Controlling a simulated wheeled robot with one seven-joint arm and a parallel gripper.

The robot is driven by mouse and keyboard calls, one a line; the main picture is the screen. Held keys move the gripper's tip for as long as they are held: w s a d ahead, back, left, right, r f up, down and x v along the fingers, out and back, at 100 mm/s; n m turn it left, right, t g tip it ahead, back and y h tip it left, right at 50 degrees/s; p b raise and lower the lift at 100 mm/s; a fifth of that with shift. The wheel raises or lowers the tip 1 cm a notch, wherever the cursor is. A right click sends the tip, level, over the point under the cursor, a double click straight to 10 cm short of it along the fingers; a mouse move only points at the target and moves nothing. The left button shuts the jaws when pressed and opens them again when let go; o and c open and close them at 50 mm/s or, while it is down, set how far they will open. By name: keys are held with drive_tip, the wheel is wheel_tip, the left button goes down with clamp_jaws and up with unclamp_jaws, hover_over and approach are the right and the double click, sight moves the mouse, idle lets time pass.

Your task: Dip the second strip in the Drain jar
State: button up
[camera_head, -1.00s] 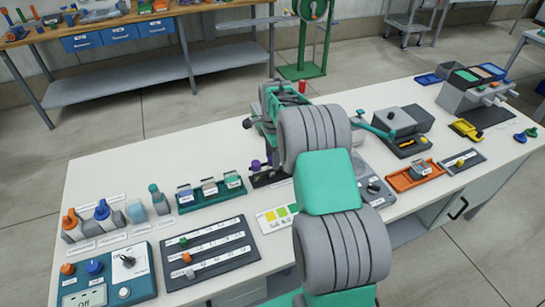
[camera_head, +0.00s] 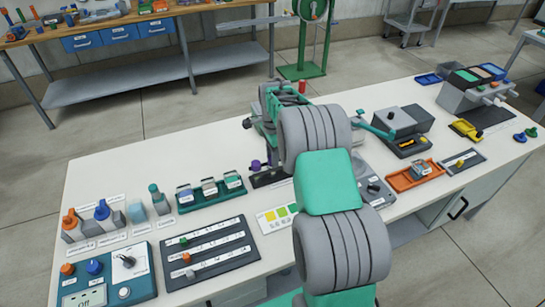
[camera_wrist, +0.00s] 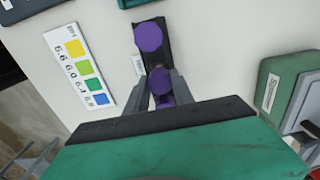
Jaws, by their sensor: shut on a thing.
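In the wrist view, my gripper (camera_wrist: 160,84) is shut on a purple-knobbed strip (camera_wrist: 160,76), one grey finger on each side. The held strip is at a dark narrow rack; I cannot tell whether it is clear of it. A second purple knob (camera_wrist: 149,38) stands farther along the rack. In the head view, the dark rack (camera_head: 268,178) and one purple knob (camera_head: 256,165) show left of my arm, which hides my gripper. Small jars stand in a green tray (camera_head: 212,202) to the left; their labels are too small to read.
A colour chart (camera_wrist: 80,66) with yellow to blue patches lies beside the rack. A green box-shaped device (camera_wrist: 284,88) is at the right in the wrist view. An orange tray (camera_head: 402,184) lies right.

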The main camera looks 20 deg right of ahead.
drive_tip(key=shift+r+p, duration=2.15)
drive_tip(key=shift+r, duration=1.6)
drive_tip(key=shift+r, duration=0.1)
